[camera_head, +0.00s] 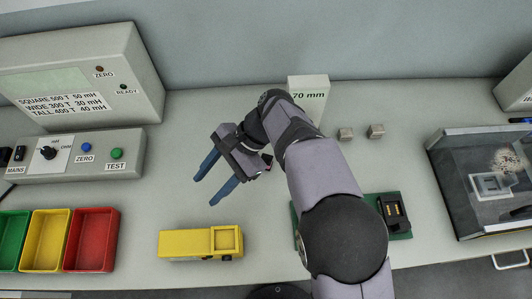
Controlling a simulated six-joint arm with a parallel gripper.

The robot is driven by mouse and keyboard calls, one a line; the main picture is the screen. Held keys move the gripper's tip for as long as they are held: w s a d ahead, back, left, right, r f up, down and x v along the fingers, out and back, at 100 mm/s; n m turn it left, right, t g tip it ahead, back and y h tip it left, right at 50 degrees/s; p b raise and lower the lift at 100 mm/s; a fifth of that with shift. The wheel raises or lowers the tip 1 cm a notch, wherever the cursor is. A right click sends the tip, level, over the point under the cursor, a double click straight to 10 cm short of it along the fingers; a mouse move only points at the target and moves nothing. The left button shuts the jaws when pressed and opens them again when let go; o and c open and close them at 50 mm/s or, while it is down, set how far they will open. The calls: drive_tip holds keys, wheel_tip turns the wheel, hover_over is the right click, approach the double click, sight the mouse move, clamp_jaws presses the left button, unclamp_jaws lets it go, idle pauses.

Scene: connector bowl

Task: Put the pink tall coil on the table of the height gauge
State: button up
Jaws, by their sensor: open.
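My gripper (206,192) has two blue fingers, spread apart and empty, pointing down and left above the bare table. A white upright block marked "70 mm" (309,88) stands behind my arm and may be part of the height gauge. My arm hides its lower part, and no gauge table can be made out. I cannot make out a pink tall coil.
A yellow block (188,244) with a square recess lies in front of my gripper. Green (12,238), yellow (45,238) and red (92,238) bins stand left, below a test instrument (85,75). Two small grey blocks (345,134) (376,131) and a green board (401,236) lie right of my arm.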

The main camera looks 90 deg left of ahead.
sight(268, 158)
drive_tip(key=w+a+n+t, duration=0.1)
drive_tip(key=w+a+n+t+y, duration=0.1)
drive_tip(key=w+a, duration=0.1)
drive_tip(key=w+a+f+t, duration=0.1)
drive_tip(key=w, duration=0.1)
drive_tip(key=shift+w+a+n+t, duration=0.2)
drive_tip(key=shift+n+t, duration=0.1)
drive_tip(key=shift+n, duration=0.1)
drive_tip(key=w+a+n+t+y, duration=0.1)
drive_tip(key=w+a, duration=0.1)
drive_tip(key=w, duration=0.1)
drive_tip(key=w+a+n+t+y, duration=0.1)
drive_tip(key=w, duration=0.2)
drive_tip(key=w+a+r+n+t, duration=0.1)
drive_tip(key=w+a+t, duration=0.1)
drive_tip(key=w, duration=0.1)
drive_tip(key=shift+a+r+y, duration=0.1)
drive_tip(key=shift+a+y, duration=0.2)
drive_tip(key=shift+y, duration=0.1)
drive_tip(key=shift+n, duration=0.5)
drive_tip(key=shift+a+f+p, duration=0.15)
drive_tip(key=shift+f+p, duration=1.55)
drive_tip(key=shift+f, duration=2)
clamp_jaws()
drive_tip(key=shift+r, duration=0.15)
